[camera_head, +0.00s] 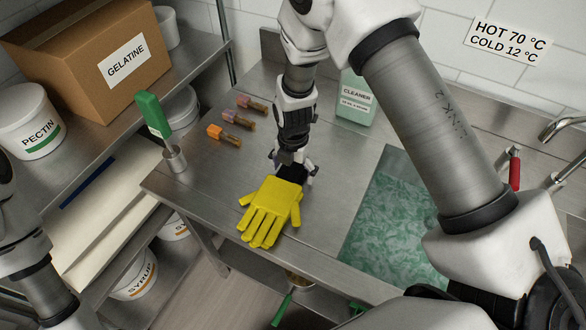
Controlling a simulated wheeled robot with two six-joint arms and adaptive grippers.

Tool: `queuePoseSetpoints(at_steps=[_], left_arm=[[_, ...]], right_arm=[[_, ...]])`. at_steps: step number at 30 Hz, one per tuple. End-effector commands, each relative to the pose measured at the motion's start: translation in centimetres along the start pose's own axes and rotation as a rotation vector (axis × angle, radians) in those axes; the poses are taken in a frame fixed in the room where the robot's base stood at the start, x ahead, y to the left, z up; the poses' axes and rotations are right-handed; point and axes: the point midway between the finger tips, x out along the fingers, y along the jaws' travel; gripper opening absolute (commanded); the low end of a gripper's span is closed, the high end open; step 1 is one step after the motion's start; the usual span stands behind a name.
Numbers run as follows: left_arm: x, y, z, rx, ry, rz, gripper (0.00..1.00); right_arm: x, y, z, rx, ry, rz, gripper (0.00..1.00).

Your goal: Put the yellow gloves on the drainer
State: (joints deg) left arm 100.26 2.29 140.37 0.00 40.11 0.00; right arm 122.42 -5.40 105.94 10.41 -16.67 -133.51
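The yellow gloves (271,210) lie on the steel worktop near its front edge, fingers toward the bottom of the picture. My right gripper (292,174) points down at their cuff end. Its outer finger parts stand apart, but its tips are dark and partly hidden, so I cannot tell whether it grips the cuff. I cannot make out a clear drainer; bare steel (345,205) lies between the gloves and the sink. My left arm shows at the left edge; its gripper is out of view.
A sink with greenish water (395,225) is at right, with a tap (560,125). A cleaner bottle (356,98) stands behind.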

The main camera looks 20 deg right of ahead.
Motion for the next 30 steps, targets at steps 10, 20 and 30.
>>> queuePoseSetpoints(at_steps=[10,20,30], left_arm=[[1.2,0.0,0.0,0.0,0.0,0.0,0.0],[3.1,0.0,0.0,0.0,0.0,0.0,0.0],[3.1,0.0,0.0,0.0,0.0,0.0,0.0]], right_arm=[[-3.2,0.1,0.1,0.0,-0.003,0.004,0.91],[-11.0,0.1,0.1,0.0,-0.003,0.004,0.91],[-12.2,0.0,0.0,0.0,0.0,0.0,0.91]])
